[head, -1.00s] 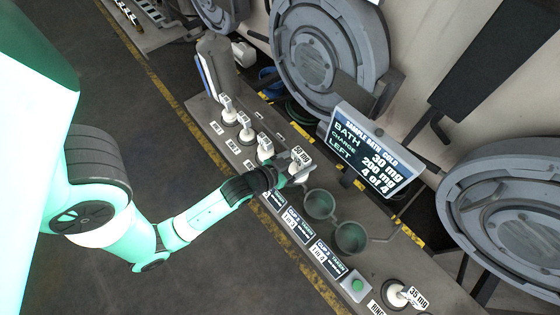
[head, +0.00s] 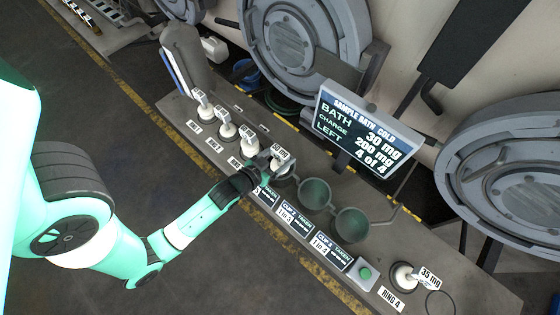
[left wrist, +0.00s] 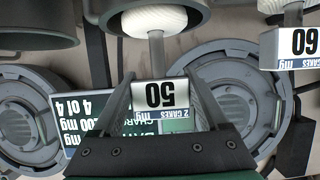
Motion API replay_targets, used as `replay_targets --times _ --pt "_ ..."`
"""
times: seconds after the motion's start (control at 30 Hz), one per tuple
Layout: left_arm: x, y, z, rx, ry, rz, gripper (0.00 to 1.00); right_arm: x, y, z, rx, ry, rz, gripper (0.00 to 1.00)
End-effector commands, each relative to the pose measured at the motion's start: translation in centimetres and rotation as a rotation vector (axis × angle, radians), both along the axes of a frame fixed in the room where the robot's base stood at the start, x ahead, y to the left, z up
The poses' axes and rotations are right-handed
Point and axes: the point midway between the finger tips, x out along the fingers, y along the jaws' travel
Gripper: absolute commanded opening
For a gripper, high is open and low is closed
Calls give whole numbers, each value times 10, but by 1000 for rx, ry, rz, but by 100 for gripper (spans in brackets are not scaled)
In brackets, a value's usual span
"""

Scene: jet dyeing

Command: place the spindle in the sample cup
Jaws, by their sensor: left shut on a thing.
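My left gripper (head: 262,174) is shut on the tag of a white spindle (head: 281,157). In the left wrist view, upside down, the tag (left wrist: 160,98) reads 50 mg, 2 cakes, between both fingers. The spindle's stem runs to a white round body (left wrist: 155,20), with a grey rounded rim around it; I cannot tell whether it is inside a cup. Two open grey-green sample cups, a middle one (head: 315,194) and a right one (head: 351,224), stand right of the gripper. Part of another cup shows under the held spindle, mostly hidden. My right gripper is not in view.
Several tagged spindles, such as one (head: 225,127), stand left along the bench. A 35 mg spindle (head: 402,276) stands at ring 4, near a green button (head: 365,272). A display (head: 365,137) reading 30 mg, 200 mg, 4 of 4 rises behind the cups.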

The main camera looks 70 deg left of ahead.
Motion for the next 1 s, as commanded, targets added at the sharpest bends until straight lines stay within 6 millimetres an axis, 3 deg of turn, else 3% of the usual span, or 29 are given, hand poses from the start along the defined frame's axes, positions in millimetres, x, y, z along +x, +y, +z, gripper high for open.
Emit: replay_targets --times 0.17,0.57,0.6,0.7,1.0 --pt "0 0 -32 0 2 0 0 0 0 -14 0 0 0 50" --pt "0 0 -38 0 0 -1 0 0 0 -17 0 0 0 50" --pt "0 0 -37 -1 2 -1 83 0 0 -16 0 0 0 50" --pt "0 0 -37 -1 2 0 100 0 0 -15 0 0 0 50" --pt "0 0 -31 -1 2 0 100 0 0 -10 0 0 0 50"
